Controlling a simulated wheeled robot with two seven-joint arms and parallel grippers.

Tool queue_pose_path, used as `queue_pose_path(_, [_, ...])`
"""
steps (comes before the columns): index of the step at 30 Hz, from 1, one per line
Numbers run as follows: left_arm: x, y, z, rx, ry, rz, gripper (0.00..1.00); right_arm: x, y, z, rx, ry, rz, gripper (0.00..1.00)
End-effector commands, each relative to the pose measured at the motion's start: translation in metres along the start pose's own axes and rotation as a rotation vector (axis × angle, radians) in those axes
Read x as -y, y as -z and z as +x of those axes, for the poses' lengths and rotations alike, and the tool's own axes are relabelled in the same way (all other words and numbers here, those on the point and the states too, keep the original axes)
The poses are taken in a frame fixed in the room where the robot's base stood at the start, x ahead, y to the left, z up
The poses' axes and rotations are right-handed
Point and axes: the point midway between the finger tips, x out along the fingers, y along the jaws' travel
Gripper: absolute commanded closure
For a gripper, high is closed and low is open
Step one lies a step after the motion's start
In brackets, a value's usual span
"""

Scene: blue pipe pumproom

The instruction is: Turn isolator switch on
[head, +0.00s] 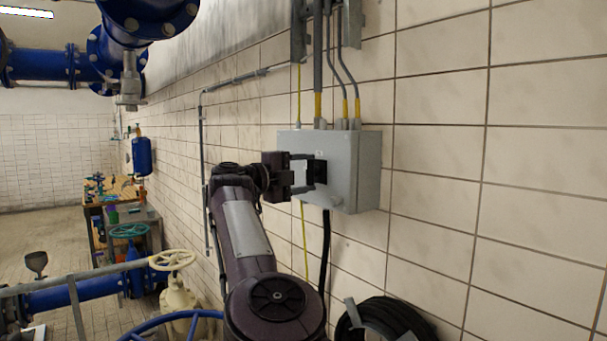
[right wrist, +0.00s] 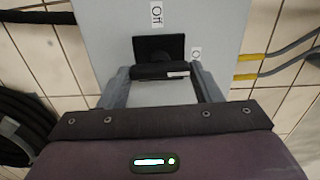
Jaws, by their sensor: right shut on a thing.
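The isolator switch is a black rotary switch (right wrist: 158,48) on the face of a grey box (head: 361,172) fixed to the tiled wall. In the right wrist view, an "Off" label (right wrist: 157,14) is above the switch and an "On" label (right wrist: 196,53) is at its right. The black handle (right wrist: 160,70) lies crosswise in that view, with a white mark at its right end, on the "On" side. My right gripper (head: 305,173) is at the box front, its two grey fingers at the handle's two ends, shut on it. My left gripper is out of view.
Grey conduits with yellow bands (head: 318,104) enter the box top, and a black cable (head: 326,245) leaves below. A coiled black hose (head: 385,318) hangs low on the wall. Blue pipes and a cream valve wheel (head: 172,259) stand at the left. The wall right of the box is clear.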

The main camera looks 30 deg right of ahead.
Motion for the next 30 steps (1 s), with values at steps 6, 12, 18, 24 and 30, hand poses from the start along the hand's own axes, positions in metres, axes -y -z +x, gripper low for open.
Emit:
queue_pose_path(6, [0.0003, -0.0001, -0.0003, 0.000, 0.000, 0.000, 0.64, 0.0032, 0.0005, 0.0008, 0.002, 0.004, 0.049, 0.65])
queue_pose_path(12, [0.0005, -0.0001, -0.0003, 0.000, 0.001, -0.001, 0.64, 0.0035, 0.0005, 0.0008, 0.002, 0.004, 0.058, 0.65])
queue_pose_path(18, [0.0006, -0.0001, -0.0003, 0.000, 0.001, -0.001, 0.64, 0.0038, 0.0006, 0.0008, 0.001, 0.004, 0.059, 0.65])
queue_pose_path(24, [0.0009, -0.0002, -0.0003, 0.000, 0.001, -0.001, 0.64, 0.0029, 0.0005, 0.0006, 0.001, 0.003, 0.055, 0.21])
queue_pose_path(30, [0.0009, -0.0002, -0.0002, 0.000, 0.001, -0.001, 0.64, 0.0015, 0.0002, 0.0003, 0.001, 0.002, 0.052, 0.20])
